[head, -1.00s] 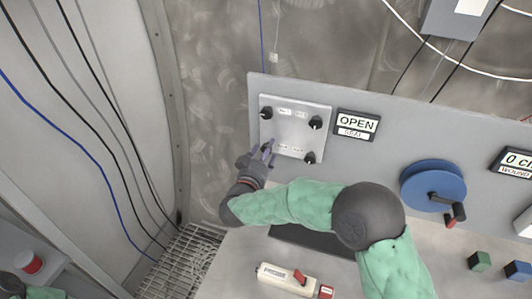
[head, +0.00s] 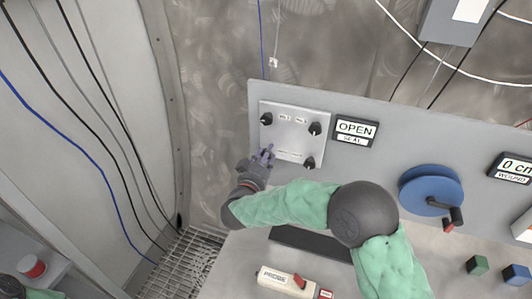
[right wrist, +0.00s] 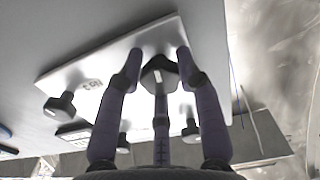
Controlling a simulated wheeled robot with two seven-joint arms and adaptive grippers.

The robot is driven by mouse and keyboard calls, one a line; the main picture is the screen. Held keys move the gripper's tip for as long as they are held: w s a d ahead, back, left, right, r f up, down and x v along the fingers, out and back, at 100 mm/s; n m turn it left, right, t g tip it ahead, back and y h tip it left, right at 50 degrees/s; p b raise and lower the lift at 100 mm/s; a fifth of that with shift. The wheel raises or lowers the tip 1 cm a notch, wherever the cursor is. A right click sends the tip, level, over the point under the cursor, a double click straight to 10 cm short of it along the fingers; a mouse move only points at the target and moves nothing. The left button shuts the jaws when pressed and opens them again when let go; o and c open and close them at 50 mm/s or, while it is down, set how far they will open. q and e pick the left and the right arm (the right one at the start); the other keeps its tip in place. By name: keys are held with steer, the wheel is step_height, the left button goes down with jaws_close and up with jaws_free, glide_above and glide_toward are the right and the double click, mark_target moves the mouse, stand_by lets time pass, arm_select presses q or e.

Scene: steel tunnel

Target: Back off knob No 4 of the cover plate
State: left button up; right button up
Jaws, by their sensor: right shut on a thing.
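The cover plate (head: 290,138) is a pale square plate on the grey panel, with dark knobs near its corners. The upper left knob (head: 266,119), upper right knob (head: 315,128) and lower right knob (head: 308,162) show in the head view. My right gripper (head: 267,153) is at the lower left corner and hides the knob there. In the right wrist view its purple fingers (right wrist: 160,75) are shut around that dark knob (right wrist: 159,70). I cannot read this knob's number. My left gripper is out of view.
An OPEN/SEAL sign (head: 356,132) is just right of the plate. A blue reel with a crank (head: 430,187) is farther right. A white probe box (head: 287,281) lies on the bench below my right arm. Green and blue blocks sit at the far right.

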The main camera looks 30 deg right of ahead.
steer(key=shift+s+f+n+p, duration=0.1)
steer(key=shift+f+n+p, duration=0.25)
steer(key=shift+n+p, duration=0.45)
steer(key=shift+f+n+p, duration=0.3)
steer(key=shift+f+p, duration=0.05)
steer(key=shift+p, duration=0.15)
steer(key=o, duration=0.9)
steer(key=shift+o, duration=1.2)
steer(key=shift+r, duration=0.35)
steer(key=shift+a, duration=0.1)
